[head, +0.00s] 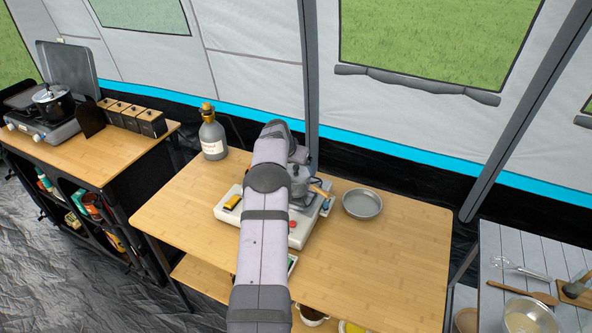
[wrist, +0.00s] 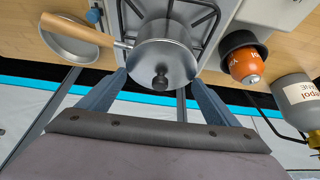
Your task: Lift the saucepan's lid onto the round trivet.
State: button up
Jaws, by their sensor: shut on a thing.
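The saucepan (wrist: 165,27) is grey metal with a wooden handle (wrist: 75,28) and stands over the stove's black grate; it also shows in the head view (head: 303,189), partly behind my arm. Its lid (wrist: 145,68) is grey with a dark knob (wrist: 160,76). My gripper (wrist: 160,82) is shut on the lid, with a finger at either side and the knob between. I cannot tell whether the lid still touches the pan's rim. I cannot make out a trivet for certain; a shallow round grey dish (head: 362,204) lies right of the stove.
The pale stove (head: 226,210) sits on the wooden table (head: 400,255). A labelled bottle (head: 213,140) stands at the back left. The table's right end is clear.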

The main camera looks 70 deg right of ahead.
aim_at(296, 166)
notch_tip(296, 166, up, 10)
jog(key=shift+f+b, duration=0.1)
jog(key=shift+b, duration=1.1)
jog(key=s+a+f+m+g+y+b, duration=0.15)
jog(key=s+a+f+m, duration=0.25)
jog(key=s+a, duration=0.4)
jog(key=s+a+f+m+g+y+b, duration=0.1)
jog(key=s+a+f+m+g+b, duration=0.15)
jog(key=s+a+m, duration=0.4)
jog(key=s+a+f+m+g+y+b, duration=0.1)
jog(key=s+a+f+m+g+b, duration=0.15)
jog(key=s+a+f, duration=0.5)
jog(key=shift+t, duration=0.45)
jog(key=shift+s+a+f+p, duration=0.15)
jog(key=shift+s+a+f, duration=0.2)
jog(key=shift+f, duration=0.7)
jog(key=shift+s+a+f+p, duration=0.15)
jog(key=shift+a+f, duration=0.35)
jog(key=shift+f, duration=0.55)
jog(key=shift+s+a+f+p, duration=0.15)
jog(key=shift+s+a+f, duration=0.2)
jog(key=shift+f, duration=0.7)
jog(key=shift+w+f, duration=0.1)
jog(key=shift+f, duration=0.35)
jog(key=shift+f, duration=0.15)
jog(key=o, duration=1)
